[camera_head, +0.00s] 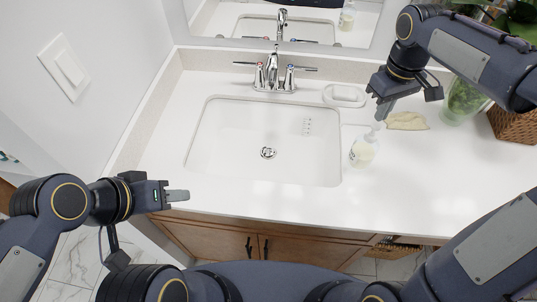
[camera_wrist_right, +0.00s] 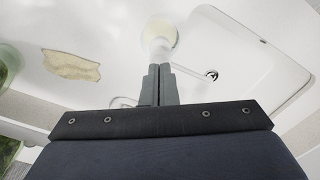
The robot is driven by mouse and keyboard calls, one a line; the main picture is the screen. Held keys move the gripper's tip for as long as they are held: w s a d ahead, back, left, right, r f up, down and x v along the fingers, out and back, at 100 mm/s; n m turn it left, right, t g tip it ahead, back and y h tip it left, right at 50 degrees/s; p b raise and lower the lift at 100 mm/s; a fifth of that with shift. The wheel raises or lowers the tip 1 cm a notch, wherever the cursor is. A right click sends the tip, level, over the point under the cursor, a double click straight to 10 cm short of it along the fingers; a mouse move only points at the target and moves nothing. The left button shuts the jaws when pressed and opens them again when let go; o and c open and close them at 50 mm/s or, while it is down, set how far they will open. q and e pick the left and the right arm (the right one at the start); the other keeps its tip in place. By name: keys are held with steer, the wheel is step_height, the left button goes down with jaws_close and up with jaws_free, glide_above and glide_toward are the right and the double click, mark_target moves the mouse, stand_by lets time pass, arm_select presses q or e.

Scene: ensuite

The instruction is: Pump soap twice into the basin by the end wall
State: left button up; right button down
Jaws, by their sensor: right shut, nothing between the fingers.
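The soap dispenser (camera_head: 363,152), a clear bottle with pale soap and a white pump head, stands upright on the counter by the basin's right edge. The white basin (camera_head: 225,140) is sunk in the counter by the end wall, below the chrome faucet (camera_head: 272,72). My right gripper (camera_head: 382,112) is shut and empty, its tips just above the pump head; I cannot tell whether they touch. In the right wrist view, the bottle (camera_wrist_right: 160,28) shows just beyond the shut fingertips (camera_wrist_right: 159,68). My left gripper (camera_head: 178,196) is over the counter's front left edge, clear of the dispenser; its opening is unclear.
A soap dish (camera_head: 345,95) lies behind the bottle, and a pale folded cloth (camera_head: 408,121) lies right of it. A glass vase (camera_head: 462,103) and wicker basket (camera_head: 515,122) stand further right. The front right counter is clear. The end wall (camera_head: 110,40) is at left.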

step_height(320, 180, up, 6)
steer(key=p, duration=0.5)
steer(key=shift+f, duration=0.15)
steer(key=s+a+f+m+t+y+b, duration=0.1)
steer(key=s+f+m+t+y, duration=0.1)
steer(key=s, duration=0.9)
steer(key=s+a+f+m+t+y+b, duration=0.1)
steer(key=s+m, duration=0.4)
steer(key=s, duration=0.7)
steer(key=f+t, duration=0.1)
steer(key=t, duration=0.1)
steer(key=shift+s+f+t+y, duration=0.2)
steer(key=shift+f+t+y, duration=0.1)
steer(key=shift+y, duration=0.1)
